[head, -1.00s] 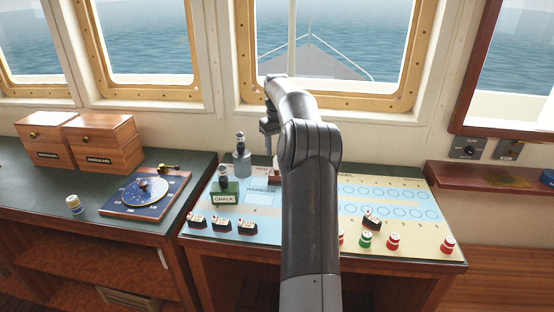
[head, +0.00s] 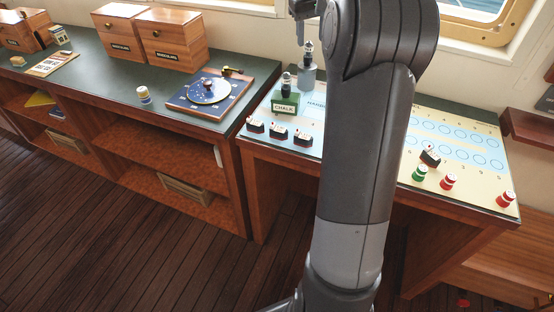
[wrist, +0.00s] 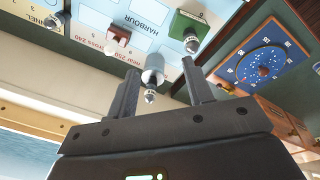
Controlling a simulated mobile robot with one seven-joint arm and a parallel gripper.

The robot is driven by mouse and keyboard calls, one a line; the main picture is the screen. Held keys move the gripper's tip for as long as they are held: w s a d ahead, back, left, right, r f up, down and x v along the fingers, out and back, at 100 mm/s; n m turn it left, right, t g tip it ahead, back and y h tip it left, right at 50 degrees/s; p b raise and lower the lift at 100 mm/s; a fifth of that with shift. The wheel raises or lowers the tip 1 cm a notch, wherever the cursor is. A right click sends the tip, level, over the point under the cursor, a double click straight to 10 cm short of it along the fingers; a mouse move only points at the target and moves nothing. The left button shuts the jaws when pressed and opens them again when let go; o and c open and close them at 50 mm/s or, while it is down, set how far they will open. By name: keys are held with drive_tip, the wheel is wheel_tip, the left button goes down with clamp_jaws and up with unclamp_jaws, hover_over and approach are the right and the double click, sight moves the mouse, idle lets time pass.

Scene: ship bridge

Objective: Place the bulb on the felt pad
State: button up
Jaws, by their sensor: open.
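A small dark piece with a silvery tip (head: 309,48), possibly the bulb, stands on a grey cylinder (head: 308,76). It also shows in the wrist view, its silvery tip (wrist: 150,97) between the open fingers. A similar piece (head: 286,80) stands on a green block (head: 285,103) labelled CHALK, at the panel's left. My gripper (head: 299,38) is open and empty, above and slightly left of the grey cylinder in the head view. In the wrist view my gripper (wrist: 160,68) has a finger either side of the cylinder. I cannot tell which surface is the felt pad.
A blue dial board (head: 222,85), a small jar (head: 144,94) and wooden boxes (head: 171,40) occupy the left counter. My arm hides the panel's middle.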

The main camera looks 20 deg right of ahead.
drive_tip(key=s+a+r+t, duration=0.2)
drive_tip(key=s+a+r, duration=0.1)
drive_tip(key=s+a, duration=1.2)
drive_tip(key=s+a+f, duration=0.2)
drive_tip(key=s+f, duration=0.1)
drive_tip(key=s, duration=0.2)
drive_tip(key=s+a+f+t, duration=0.1)
drive_tip(key=s+a+f, duration=0.2)
drive_tip(key=s, duration=0.3)
drive_tip(key=s+a+f+t+y, duration=0.1)
drive_tip(key=s+a+f, duration=0.2)
drive_tip(key=s, duration=0.3)
drive_tip(key=shift+s+a+f, duration=0.2)
drive_tip(key=shift+a+f, duration=0.05)
drive_tip(key=shift+f, duration=0.5)
